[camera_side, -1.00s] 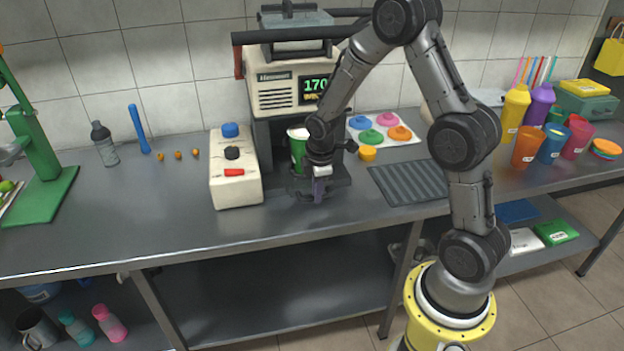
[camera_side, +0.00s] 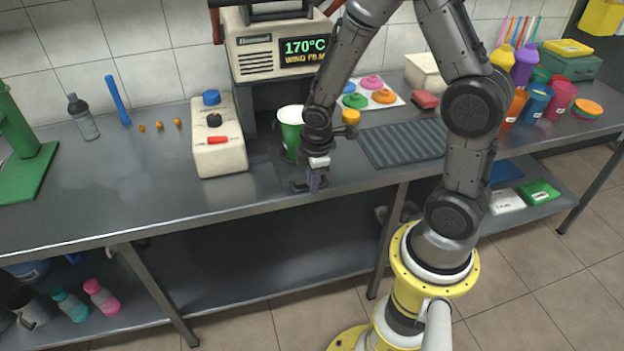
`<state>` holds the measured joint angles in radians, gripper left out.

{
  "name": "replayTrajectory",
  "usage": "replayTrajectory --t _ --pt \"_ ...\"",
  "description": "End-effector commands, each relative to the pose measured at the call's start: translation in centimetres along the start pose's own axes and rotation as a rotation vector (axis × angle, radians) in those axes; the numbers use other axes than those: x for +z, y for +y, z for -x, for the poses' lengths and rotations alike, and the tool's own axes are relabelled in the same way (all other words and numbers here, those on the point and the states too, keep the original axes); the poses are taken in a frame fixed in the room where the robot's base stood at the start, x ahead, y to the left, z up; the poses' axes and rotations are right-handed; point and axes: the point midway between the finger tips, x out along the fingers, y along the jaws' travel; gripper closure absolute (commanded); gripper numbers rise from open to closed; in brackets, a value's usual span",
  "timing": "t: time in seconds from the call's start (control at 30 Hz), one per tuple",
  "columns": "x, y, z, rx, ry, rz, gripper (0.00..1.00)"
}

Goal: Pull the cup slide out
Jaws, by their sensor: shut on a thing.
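The cup slide (camera_side: 286,172) is a dark, flat tray at the foot of the press (camera_side: 265,50). It sticks out toward the table's front edge. A green cup (camera_side: 290,137) with a white rim stands upright on it, in front of the press body. My gripper (camera_side: 314,182) points down at the slide's front, just right of and in front of the cup. It is shut on the slide's small purple-grey handle, most of which the fingers hide. My wrist covers part of the cup's right side.
A cream control box (camera_side: 218,150) with blue, black and red controls stands close left of the slide. The table's front edge is just before my gripper.

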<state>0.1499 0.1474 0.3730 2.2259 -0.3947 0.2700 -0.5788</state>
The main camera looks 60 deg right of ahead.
Motion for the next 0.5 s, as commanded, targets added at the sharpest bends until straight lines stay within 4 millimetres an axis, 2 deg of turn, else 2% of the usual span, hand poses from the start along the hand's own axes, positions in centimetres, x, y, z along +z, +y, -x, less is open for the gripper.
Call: replayTrajectory --t 0.03,0.07,0.2,0.5 --pt "-0.06 0.14 0.10 0.003 0.002 0.000 1.00" --pt "-0.06 0.15 0.10 0.004 0.002 0.000 0.79" --pt "-0.05 0.13 0.07 0.003 0.001 0.000 0.54" --pt "-0.03 0.09 0.11 0.002 0.001 0.000 0.54"
